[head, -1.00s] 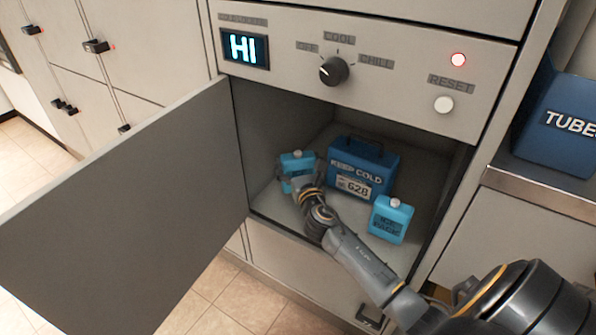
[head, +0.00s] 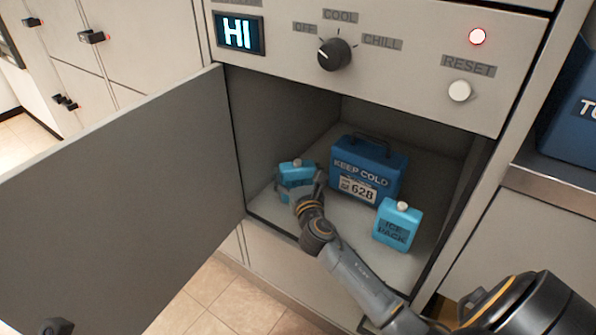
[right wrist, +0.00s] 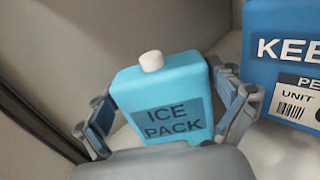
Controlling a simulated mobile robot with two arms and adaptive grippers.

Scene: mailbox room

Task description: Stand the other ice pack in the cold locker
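One light-blue ice pack (head: 296,172) with a white cap stands at the left inside the open cold locker (head: 345,215). It fills the middle of the right wrist view (right wrist: 165,100), tilted a little in that picture. My right gripper (right wrist: 168,112) reaches into the locker, with a finger on each side of this pack. The fingers look spread, with a small gap at the left; contact at the right is hard to tell. The other ice pack (head: 397,224) stands upright at the right of the locker floor. My left gripper is not in view.
A blue KEEP COLD box (head: 368,168), numbered 628, stands between the packs. The locker door (head: 125,200) is swung open to the left.

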